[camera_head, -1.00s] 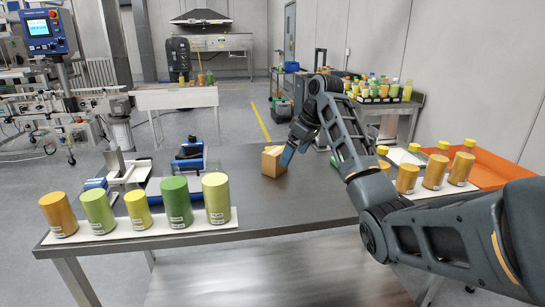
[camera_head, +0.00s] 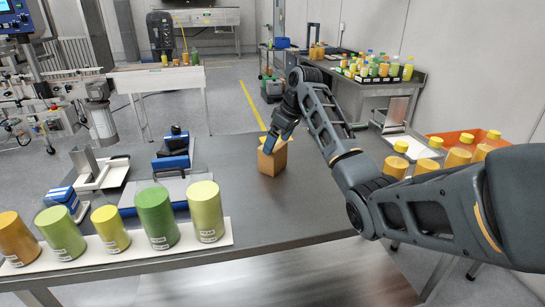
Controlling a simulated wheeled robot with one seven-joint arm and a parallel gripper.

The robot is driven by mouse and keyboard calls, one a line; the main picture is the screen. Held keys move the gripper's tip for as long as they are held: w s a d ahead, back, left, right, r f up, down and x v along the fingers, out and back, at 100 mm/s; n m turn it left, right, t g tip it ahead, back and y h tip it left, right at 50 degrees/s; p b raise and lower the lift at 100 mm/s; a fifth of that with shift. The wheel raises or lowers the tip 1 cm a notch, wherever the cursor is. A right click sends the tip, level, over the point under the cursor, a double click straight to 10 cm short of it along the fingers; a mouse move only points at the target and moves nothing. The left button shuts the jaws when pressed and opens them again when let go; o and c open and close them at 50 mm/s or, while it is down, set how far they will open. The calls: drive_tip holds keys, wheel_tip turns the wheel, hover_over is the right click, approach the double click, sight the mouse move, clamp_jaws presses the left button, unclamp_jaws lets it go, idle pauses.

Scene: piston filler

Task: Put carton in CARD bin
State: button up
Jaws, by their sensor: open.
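A small brown carton (camera_head: 272,160) stands upright on the grey metal table, right of the table's middle, with its top flaps apart. My gripper (camera_head: 272,143) points down at the carton from above and behind. Its fingertips are at the carton's top edge and partly overlap it. The jaws are open; I cannot tell whether a finger touches the carton. A bin marked CARD cannot be made out. An orange tray (camera_head: 466,142) shows behind the bottles at the right, without a readable label.
Several green, yellow and orange containers (camera_head: 156,217) stand on a white strip at the table's front left. Blue-handled devices (camera_head: 175,146) stand behind them. Orange bottles (camera_head: 457,156) stand at the right. The table (camera_head: 300,205) is bare around the carton.

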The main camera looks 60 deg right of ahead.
sight(271, 165)
drive_tip(key=shift+x, duration=3.45)
drive_tip(key=shift+c, duration=0.3)
drive_tip(key=c, duration=0.7)
